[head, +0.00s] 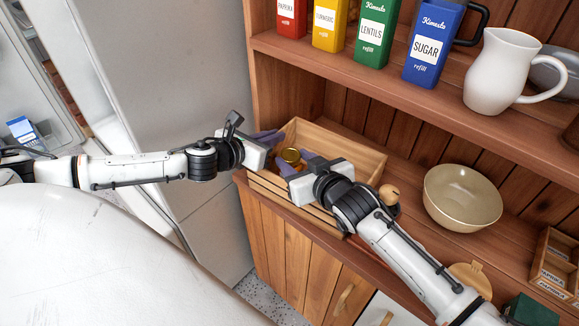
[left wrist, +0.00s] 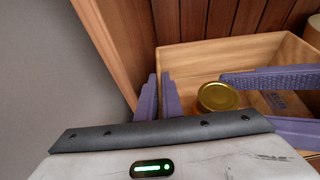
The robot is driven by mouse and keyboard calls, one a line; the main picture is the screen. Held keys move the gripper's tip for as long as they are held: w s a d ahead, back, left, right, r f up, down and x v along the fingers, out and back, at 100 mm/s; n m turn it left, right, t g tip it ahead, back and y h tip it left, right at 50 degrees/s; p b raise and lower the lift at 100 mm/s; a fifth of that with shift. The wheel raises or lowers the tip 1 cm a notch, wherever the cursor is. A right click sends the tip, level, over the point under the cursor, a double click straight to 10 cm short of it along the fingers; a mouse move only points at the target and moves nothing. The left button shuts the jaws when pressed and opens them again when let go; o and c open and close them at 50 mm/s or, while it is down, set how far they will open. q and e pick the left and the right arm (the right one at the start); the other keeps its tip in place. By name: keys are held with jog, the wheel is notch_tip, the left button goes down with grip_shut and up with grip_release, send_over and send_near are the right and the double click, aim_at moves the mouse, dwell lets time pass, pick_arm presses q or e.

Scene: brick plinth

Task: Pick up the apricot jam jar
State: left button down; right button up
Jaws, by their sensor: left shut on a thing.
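A jar with a gold lid (head: 290,155) stands inside a light wooden crate (head: 358,150); its label is not readable. In the left wrist view the gold lid (left wrist: 217,96) shows near the crate's left side. My left gripper (head: 268,141) is at the crate's left end. Its purple fingers (left wrist: 160,98) are close together, one on each side of the crate's left wall (left wrist: 158,75), shut on it. My right gripper (head: 296,164) reaches into the crate from the right, its fingers apart on either side of the jar. Contact with the jar cannot be told.
The crate stands on a wooden cabinet's counter, beside a grey fridge side (head: 190,90). A beige bowl (head: 462,197) is to the right. The shelf above holds coloured tins (head: 433,45) and a white jug (head: 497,75). A small wooden box (head: 557,262) is at far right.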

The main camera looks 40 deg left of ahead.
pick_arm(q)
jog(key=shift+r, duration=0.1)
pick_arm(e)
jog(key=shift+d+f, duration=0.1)
jog(key=shift+f, duration=0.1)
grip_shut()
notch_tip(320, 180, up, 11)
jog(key=shift+f, duration=0.15)
pick_arm(q)
jog(key=c, duration=1.8)
grip_release()
jog(key=shift+c, duration=0.2)
